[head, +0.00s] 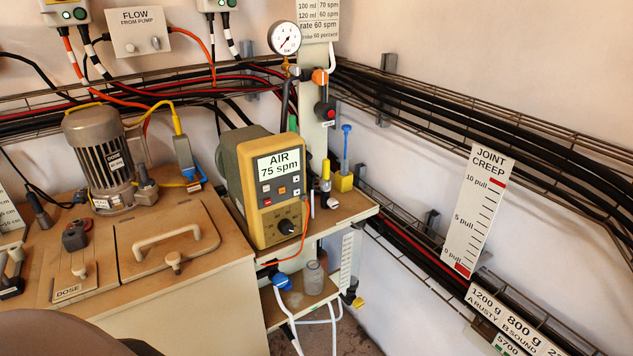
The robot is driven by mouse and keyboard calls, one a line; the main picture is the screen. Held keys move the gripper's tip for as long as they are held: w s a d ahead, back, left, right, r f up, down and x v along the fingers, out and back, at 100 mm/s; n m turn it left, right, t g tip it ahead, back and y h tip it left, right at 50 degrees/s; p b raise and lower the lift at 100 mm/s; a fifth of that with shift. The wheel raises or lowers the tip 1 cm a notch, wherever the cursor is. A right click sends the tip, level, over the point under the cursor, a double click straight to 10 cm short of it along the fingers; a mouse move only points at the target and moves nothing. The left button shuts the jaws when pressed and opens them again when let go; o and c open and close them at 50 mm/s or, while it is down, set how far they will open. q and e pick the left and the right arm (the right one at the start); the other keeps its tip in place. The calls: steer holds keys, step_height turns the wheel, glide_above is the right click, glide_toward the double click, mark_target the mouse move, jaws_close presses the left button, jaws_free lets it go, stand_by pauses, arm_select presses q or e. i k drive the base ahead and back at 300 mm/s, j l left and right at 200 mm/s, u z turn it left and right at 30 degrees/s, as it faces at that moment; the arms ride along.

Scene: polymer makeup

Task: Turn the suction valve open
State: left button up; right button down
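No part is readably labelled as the suction valve. A small fitting with a yellow handle (358,302) sits low, beside the lower shelf under the pump; its handle position is too small to judge. A yellow dosing pump (262,190) with the display "AIR 75 spm" stands on the bench. Right of it are a yellow-and-black upright fitting (325,178) and a yellow block with a blue-topped stem (346,155). A red-and-black fitting with an orange part (323,100) is on the post below a pressure gauge (285,38). Neither gripper shows.
The bench's lidded hatch (190,258), grey motor (100,155) and DOSE plate (75,285) are at left. White hoses (290,320) hang by the lower shelf (300,305), which holds a clear jar (313,277). Wire cable trays (490,135) line the right wall.

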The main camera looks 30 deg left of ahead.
mark_target(280, 280)
steer(key=u, duration=1.35)
